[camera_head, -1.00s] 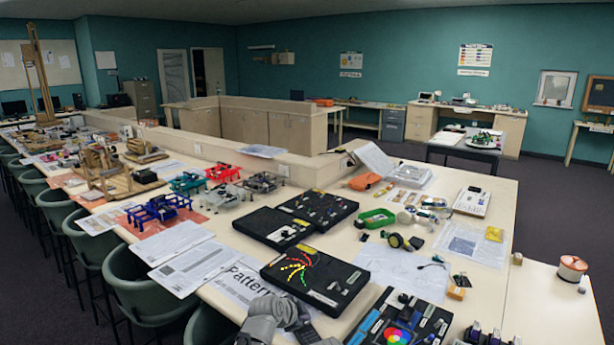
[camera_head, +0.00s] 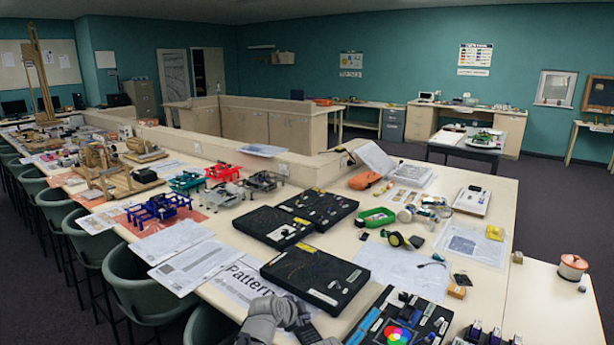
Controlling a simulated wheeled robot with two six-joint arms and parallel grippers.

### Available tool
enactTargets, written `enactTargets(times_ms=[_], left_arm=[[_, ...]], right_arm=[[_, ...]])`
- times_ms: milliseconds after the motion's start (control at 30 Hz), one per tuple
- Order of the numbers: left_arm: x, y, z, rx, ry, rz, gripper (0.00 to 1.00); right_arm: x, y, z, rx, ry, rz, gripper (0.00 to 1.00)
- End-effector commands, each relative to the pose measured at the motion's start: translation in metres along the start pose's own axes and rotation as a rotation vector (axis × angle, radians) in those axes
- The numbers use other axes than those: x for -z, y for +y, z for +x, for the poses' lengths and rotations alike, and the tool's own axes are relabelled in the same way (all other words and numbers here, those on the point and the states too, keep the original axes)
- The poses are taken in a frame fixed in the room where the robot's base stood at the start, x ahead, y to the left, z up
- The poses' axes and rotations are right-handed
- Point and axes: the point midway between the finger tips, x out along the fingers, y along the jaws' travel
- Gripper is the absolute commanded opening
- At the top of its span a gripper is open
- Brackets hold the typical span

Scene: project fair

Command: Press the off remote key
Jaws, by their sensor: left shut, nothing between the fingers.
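My left gripper (camera_head: 301,321) is at the bottom edge of the head view, grey with dark fingers, shut and empty. It is over the near edge of the table, in front of a black board (camera_head: 315,278) whose curved rows of small lights are dark. A small pale edge (camera_head: 327,341) shows at the bottom of the picture beside the fingertips; I cannot tell whether it is the remote. No off key can be made out, and the fingertips' contact with anything is unclear. My right gripper is not in view.
A black case with a coloured disc (camera_head: 397,337) lies right of the gripper. Two more black boards (camera_head: 273,228) lie behind, with a green tray (camera_head: 376,217) beyond. Printed sheets (camera_head: 190,262) cover the table to the left. Green chairs (camera_head: 140,290) line its left side.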

Motion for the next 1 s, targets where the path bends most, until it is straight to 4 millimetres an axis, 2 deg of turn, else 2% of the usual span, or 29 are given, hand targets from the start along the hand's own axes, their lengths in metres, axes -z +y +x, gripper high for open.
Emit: enactTargets(times_ms=[200, 633, 1000], left_arm=[[0.006, -0.006, -0.008, 0.000, 0.000, 0.000, 0.00], [0.008, -0.008, -0.010, 0.000, 0.000, 0.000, 0.00], [0.025, -0.025, -0.034, 0.000, 0.000, 0.000, 0.00]], right_arm=[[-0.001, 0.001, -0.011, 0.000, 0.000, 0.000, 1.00], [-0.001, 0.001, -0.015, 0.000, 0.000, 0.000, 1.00], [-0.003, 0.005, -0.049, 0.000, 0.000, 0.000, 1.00]])
